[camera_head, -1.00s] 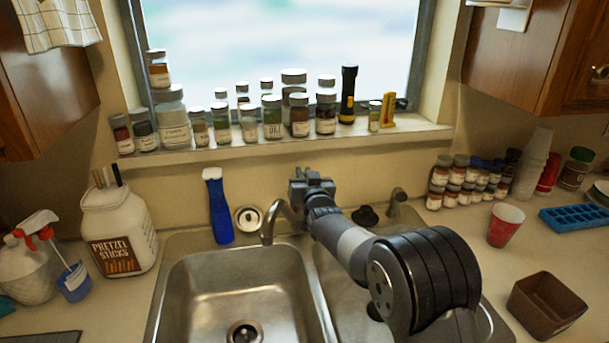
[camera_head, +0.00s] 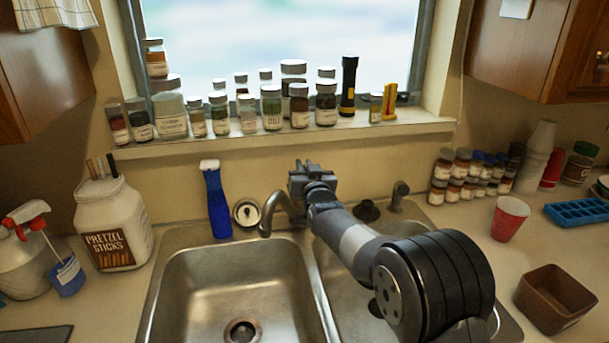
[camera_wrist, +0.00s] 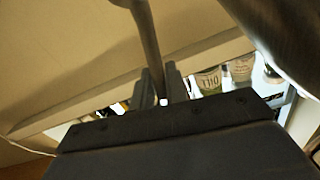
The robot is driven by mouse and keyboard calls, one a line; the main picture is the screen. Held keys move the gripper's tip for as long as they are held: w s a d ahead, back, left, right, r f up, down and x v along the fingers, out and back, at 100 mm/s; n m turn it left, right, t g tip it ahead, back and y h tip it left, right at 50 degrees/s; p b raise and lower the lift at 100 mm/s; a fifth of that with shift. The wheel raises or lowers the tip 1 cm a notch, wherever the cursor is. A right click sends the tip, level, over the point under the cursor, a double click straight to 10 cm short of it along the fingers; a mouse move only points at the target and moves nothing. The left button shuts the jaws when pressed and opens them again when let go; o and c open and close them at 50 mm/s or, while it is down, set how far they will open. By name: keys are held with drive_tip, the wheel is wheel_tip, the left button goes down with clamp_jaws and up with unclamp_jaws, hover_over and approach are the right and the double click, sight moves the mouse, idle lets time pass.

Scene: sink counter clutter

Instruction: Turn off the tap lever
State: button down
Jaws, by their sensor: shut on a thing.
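The metal tap (camera_head: 270,212) stands behind the sink, its curved spout over the left basin. My gripper (camera_head: 312,172) is just right of the spout, with my arm reaching in from the lower right. The tap lever is hidden behind my gripper and arm in the head view. In the wrist view, a slim metal rod, apparently the tap lever (camera_wrist: 150,45), runs down between the two fingers of my gripper (camera_wrist: 160,86). The fingers are shut on it. No water stream is clearly visible below the spout.
Several spice jars (camera_head: 270,108) line the sill behind. A small fixture (camera_head: 398,197) stands right of my gripper. The left basin (camera_head: 235,290) is clear.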

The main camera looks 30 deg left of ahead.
drive_tip(key=c, duration=1.4)
unclamp_jaws()
drive_tip(key=b+v, duration=0.3)
drive_tip(key=v, duration=0.8)
drive_tip(key=shift+w, duration=0.1)
